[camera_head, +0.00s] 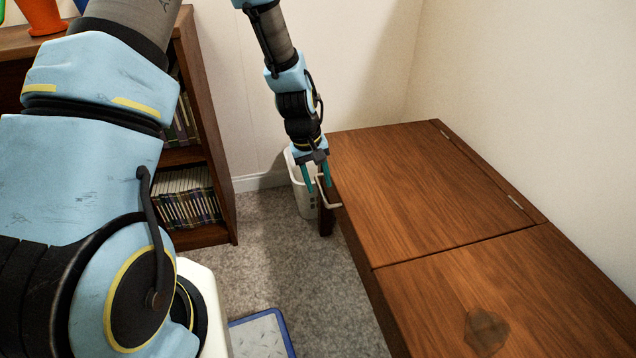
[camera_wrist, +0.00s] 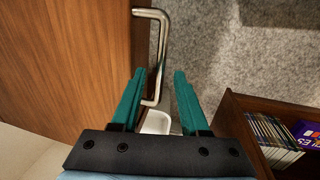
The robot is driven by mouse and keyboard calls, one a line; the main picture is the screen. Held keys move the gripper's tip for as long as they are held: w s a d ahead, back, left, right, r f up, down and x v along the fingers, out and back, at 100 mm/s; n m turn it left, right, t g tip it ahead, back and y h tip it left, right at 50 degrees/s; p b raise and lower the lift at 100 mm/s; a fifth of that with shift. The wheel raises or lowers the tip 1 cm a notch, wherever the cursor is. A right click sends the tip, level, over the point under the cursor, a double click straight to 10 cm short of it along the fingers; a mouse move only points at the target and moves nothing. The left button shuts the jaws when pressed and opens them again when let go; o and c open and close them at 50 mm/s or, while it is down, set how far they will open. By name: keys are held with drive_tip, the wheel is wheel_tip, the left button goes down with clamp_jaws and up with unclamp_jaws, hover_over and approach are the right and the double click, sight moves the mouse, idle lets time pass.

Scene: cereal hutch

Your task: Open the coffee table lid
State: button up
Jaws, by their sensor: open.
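The coffee table lid (camera_head: 420,195) is a brown wooden panel lying flat and closed at the table's far end; it also shows in the wrist view (camera_wrist: 65,70). A bent metal handle (camera_head: 328,204) sticks out from its left edge; in the wrist view the handle (camera_wrist: 162,45) runs lengthwise. My gripper (camera_head: 319,184) is open and empty, close to the handle at the lid's left edge. In the wrist view, the handle's near end appears between the fingers of my gripper (camera_wrist: 160,76). I cannot tell whether either finger touches it.
Metal hinges (camera_head: 515,201) line the lid's right edge, by the wall. The second table panel (camera_head: 540,290) has a dark stain. A white basket (camera_head: 303,190) stands behind my gripper. A bookcase (camera_head: 222,180) is at left. Grey carpet (camera_head: 275,260) is open between; a blue-edged mat lies there.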

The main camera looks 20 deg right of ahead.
clamp_jaws()
idle(0.4)
idle(1.1)
